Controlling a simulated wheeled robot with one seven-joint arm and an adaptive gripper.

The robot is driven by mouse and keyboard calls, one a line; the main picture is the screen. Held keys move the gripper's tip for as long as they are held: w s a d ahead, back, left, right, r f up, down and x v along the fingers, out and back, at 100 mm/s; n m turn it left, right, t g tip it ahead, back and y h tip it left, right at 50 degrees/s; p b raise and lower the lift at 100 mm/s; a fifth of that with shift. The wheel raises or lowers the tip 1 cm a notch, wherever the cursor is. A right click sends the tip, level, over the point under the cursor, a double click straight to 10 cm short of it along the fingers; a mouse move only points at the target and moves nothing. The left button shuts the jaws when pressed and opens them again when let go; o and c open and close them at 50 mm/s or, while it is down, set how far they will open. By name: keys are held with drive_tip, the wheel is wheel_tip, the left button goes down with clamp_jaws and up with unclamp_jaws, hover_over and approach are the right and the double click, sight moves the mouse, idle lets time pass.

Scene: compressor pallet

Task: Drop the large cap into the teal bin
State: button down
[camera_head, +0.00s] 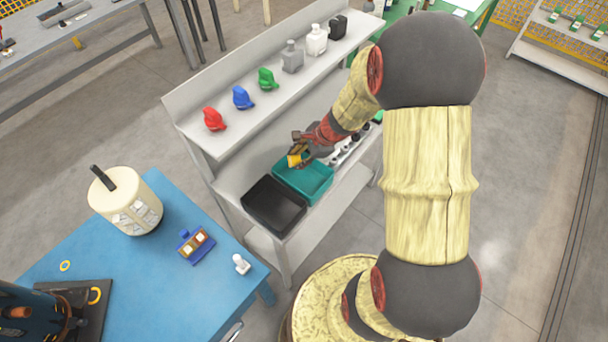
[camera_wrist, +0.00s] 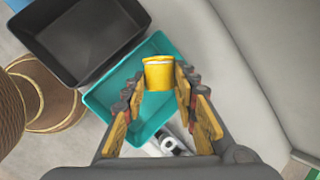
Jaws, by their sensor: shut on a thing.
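The large cap (camera_wrist: 159,74) is a yellow cylinder between the fingertips of my gripper (camera_wrist: 160,82) in the wrist view. My gripper is shut on it. In the head view my gripper (camera_head: 302,152) holds the yellow cap (camera_head: 296,158) over the far left part of the teal bin (camera_head: 318,188). In the wrist view the teal bin (camera_wrist: 108,98) lies below the cap, which overlaps the bin's edge. The gap between cap and bin is hard to judge. The visible part of the bin floor looks empty.
A black bin (camera_head: 273,204) stands beside the teal bin on the grey bench. The upper shelf holds red (camera_head: 214,118), blue (camera_head: 242,97) and green (camera_head: 267,78) items and several bottles. Small fittings (camera_head: 350,145) sit right of the teal bin. A blue table (camera_head: 160,290) stands front left.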

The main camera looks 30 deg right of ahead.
drive_tip(key=shift+m+t, duration=0.3)
drive_tip(key=shift+m, duration=0.3)
drive_tip(key=d+f+b, duration=0.1)
drive_tip(key=s+d+f+b, duration=0.1)
drive_tip(key=f+b, duration=0.1)
drive_tip(key=d+f+b, duration=0.1)
drive_tip(key=f+b, duration=0.1)
drive_tip(key=shift+s+d+f, duration=0.2)
drive_tip(key=shift+s+d, duration=0.05)
drive_tip(key=shift+s, duration=0.15)
drive_tip(key=c, duration=1.3)
unclamp_jaws()
drive_tip(key=shift+r, duration=0.1)
drive_tip(key=v, duration=1.2)
drive_tip(key=shift+a, duration=0.15)
